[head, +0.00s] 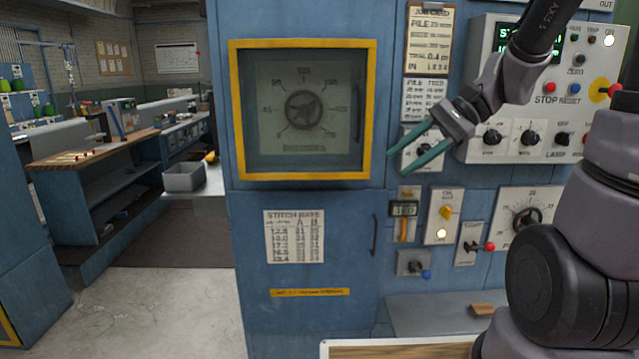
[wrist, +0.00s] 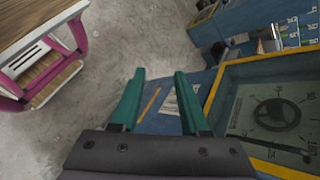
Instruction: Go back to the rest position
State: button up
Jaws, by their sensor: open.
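My gripper (head: 405,155) has green fingers held apart with nothing between them. In the head view it hangs in front of the blue machine cabinet (head: 330,215), to the right of the yellow-framed window (head: 232,110) and left of the control panel (head: 540,90). In the wrist view my gripper (wrist: 160,85) points past the cabinet toward the floor, and the yellow-framed window (wrist: 270,115) is at the right. A round dial shows behind the window's glass. I cannot tell whether the fingers touch anything, but they look clear.
A pink-legged wooden table (wrist: 40,50) stands at the upper left in the wrist view. In the head view, a workbench (head: 95,148) and a grey bin (head: 184,177) stand at the left. The concrete floor (head: 160,300) is open. A shelf (head: 440,312) juts out below the panel.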

jog(key=s+d+r+n+t+h, duration=0.4)
jog(key=d+r+t+h, duration=0.3)
jog(key=d+r+h, duration=0.1)
jog(key=shift+s+d, duration=0.25)
jog(key=shift+s, duration=0.05)
dwell(0.7)
